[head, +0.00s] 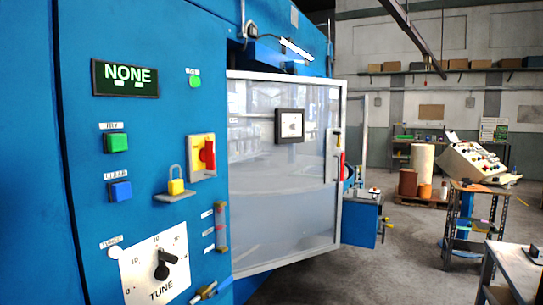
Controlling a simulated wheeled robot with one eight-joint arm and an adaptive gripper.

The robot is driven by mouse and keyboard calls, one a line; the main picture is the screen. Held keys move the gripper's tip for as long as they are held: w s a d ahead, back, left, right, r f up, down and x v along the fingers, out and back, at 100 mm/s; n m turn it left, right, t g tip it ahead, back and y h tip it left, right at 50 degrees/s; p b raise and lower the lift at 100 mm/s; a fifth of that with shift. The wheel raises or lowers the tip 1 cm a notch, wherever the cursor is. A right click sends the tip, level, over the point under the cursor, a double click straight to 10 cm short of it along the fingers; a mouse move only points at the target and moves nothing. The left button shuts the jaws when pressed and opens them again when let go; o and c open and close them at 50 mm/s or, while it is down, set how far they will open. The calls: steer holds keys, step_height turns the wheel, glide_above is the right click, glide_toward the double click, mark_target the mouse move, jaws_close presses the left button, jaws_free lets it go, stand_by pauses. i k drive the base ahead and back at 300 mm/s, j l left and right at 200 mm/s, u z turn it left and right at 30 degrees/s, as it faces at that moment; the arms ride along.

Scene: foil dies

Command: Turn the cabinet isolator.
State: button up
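The cabinet isolator (208,155) is on the blue cabinet front in the head view, left of the clear door. It has a red handle standing roughly upright on a yellow plate with a pale surround. A yellow padlock (176,187) with a grey shackle stands on a small grey shelf (174,197) just below and left of the isolator. It appears apart from the red handle. My gripper is not in view.
A framed clear door (280,190) is to the right. Grey floor (390,260) lies open beyond, before a work table (515,265).

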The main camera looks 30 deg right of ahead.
mark_target(207, 154)
steer(key=z, duration=0.15)
steer(key=i+l+u, duration=0.15)
steer(key=u, duration=0.2)
steer(key=i+l+u, duration=0.15)
steer(key=u, duration=0.2)
steer(key=i+l+u, duration=0.1)
steer(key=l+u, duration=0.25)
steer(key=j, duration=0.1)
